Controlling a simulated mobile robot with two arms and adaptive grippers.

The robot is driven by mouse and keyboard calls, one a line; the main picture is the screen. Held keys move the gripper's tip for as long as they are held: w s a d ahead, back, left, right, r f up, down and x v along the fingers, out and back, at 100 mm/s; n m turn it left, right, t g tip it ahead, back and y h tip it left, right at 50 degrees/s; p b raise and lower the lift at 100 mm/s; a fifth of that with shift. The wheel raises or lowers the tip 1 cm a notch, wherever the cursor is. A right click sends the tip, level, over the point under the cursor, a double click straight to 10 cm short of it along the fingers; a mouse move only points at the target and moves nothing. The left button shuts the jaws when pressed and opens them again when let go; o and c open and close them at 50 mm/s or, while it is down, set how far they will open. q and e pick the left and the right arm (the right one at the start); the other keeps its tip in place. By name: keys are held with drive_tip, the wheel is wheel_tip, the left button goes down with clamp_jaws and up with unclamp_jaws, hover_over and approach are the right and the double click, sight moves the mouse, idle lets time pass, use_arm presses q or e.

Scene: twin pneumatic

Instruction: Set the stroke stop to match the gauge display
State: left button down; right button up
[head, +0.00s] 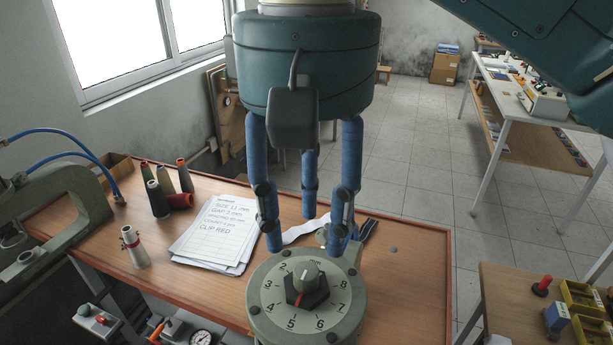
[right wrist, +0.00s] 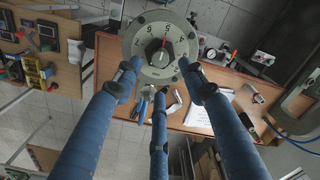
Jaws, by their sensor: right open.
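A round grey-green dial (head: 266,325) with numerals around its face stands at the front edge of the bench. In its middle is a dark hex knob (head: 318,291) with a paler cap; its red mark points roughly at the 5. The dial (right wrist: 141,70) and knob (right wrist: 155,58) also show in the right wrist view. My right gripper (head: 308,228) has three blue-wrapped fingers, spread open and empty above and behind the dial. It also shows in the right wrist view (right wrist: 158,78). A small round gauge (head: 201,338) is cut off at the bottom edge; its reading is too small to tell.
A paper stack (head: 215,232) with written sizes lies on the wooden bench (head: 400,262). Several thread cones (head: 157,198) and a white bottle-like part (head: 134,247) stand left. A green C-frame press (head: 95,200) with blue hoses is at far left. Flat tools lie behind the dial.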

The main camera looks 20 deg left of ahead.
wheel_tip(320, 180, up, 5)
drive_tip(key=shift+r, duration=0.15)
